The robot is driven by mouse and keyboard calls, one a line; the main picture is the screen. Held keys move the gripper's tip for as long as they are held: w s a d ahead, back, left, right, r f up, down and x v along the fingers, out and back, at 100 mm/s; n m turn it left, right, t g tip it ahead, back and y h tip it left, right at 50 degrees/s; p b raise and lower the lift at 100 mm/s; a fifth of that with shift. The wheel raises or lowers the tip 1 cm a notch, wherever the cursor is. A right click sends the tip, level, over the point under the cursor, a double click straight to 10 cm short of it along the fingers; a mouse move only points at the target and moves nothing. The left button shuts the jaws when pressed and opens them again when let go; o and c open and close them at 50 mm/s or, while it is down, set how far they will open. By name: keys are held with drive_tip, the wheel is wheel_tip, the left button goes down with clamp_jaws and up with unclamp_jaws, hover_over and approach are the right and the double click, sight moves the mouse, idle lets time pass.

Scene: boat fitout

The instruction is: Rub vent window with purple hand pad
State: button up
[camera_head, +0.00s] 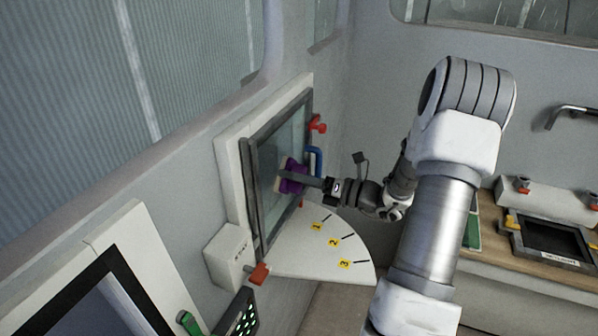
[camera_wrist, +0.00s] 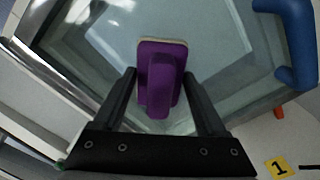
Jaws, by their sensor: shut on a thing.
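The vent window (camera_head: 284,165) is a glass pane in a dark frame on the left wall, above a white quarter-round plate with numbered yellow labels. My gripper (camera_head: 312,182) is shut on the purple hand pad (camera_head: 291,178) in front of the glass. In the wrist view, the pad (camera_wrist: 162,62) sits between the two fingers of my gripper (camera_wrist: 158,98), its pale edge showing at the far side. The pad is at the glass (camera_wrist: 215,65), but I cannot tell whether its face touches it.
A blue handle (camera_head: 316,160) and a red knob (camera_head: 318,124) are at the window's right side. The numbered plate (camera_head: 300,255) juts out below. A white box (camera_head: 230,255) and a red-tipped part (camera_head: 259,273) stand at lower left. A wooden counter (camera_head: 520,262) is at right.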

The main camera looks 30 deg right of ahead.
sight(292, 156)
drive_tip(key=shift+s+a+p, duration=0.3)
drive_tip(key=shift+s+a, duration=0.6)
drive_tip(key=shift+a, duration=0.3)
drive_tip(key=shift+s+a+p, duration=0.25)
drive_tip(key=shift+s+a, duration=0.65)
drive_tip(key=shift+a, duration=0.25)
drive_tip(key=shift+a+r+p, duration=0.1)
drive_tip(key=shift+r+p, duration=0.7)
drive_tip(key=shift+p, duration=0.05)
drive_tip(key=shift+w+d+p, duration=0.3)
drive_tip(key=shift+w+d, duration=0.9)
drive_tip(key=shift+d, duration=0.3)
drive_tip(key=w+d, duration=0.4)
drive_tip(key=d, duration=0.2)
drive_tip(key=shift+w+d, duration=0.35)
drive_tip(key=v, duration=0.6)
drive_tip(key=shift+v, duration=1.5)
